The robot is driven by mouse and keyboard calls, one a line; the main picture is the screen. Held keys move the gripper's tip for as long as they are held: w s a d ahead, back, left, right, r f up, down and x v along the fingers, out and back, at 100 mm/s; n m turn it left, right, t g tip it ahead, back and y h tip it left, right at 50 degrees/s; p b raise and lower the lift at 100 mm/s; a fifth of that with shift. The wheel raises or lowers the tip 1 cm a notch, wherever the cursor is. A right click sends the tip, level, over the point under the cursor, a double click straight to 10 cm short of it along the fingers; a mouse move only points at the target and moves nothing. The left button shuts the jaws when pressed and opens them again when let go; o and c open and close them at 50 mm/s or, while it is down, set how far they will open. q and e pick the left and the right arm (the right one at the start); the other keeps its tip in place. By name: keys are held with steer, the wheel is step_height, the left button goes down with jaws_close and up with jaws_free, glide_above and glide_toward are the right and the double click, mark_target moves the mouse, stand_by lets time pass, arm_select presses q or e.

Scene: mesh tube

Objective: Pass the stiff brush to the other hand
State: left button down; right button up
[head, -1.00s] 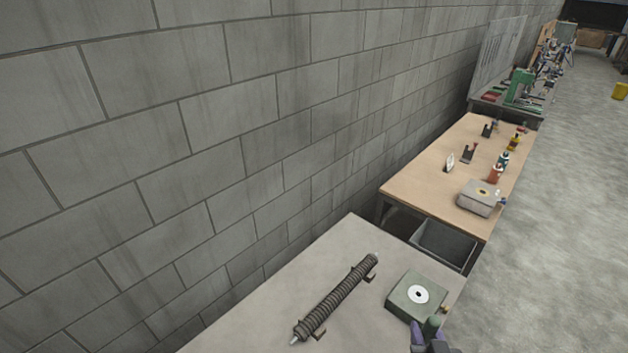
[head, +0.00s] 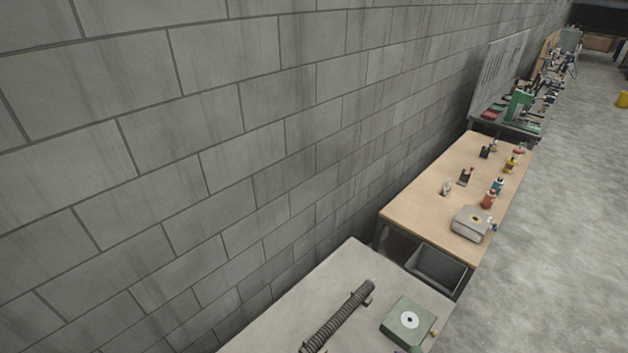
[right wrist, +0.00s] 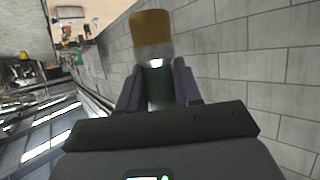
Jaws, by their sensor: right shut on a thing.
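In the right wrist view, the stiff brush (right wrist: 152,32) has a tan bristle block, a pale metal band and a dark green handle. My right gripper (right wrist: 157,90) has purple-grey fingers shut on the green handle, with the bristles pointing away from the palm. In the head view, only a sliver of purple and green shows at the bottom edge, below the green box. My left gripper is in neither view.
A grey table (head: 290,320) below holds a ribbed mesh tube (head: 340,318) on supports and a green box (head: 407,322) with a white disc. Beyond are a dark bin (head: 436,265) and a wooden bench (head: 425,205) with bottles. A block wall (head: 200,150) runs along the left.

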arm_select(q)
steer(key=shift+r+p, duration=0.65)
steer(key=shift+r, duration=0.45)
arm_select(e)
steer(key=shift+s+r, duration=0.2)
steer(key=shift+r, duration=0.45)
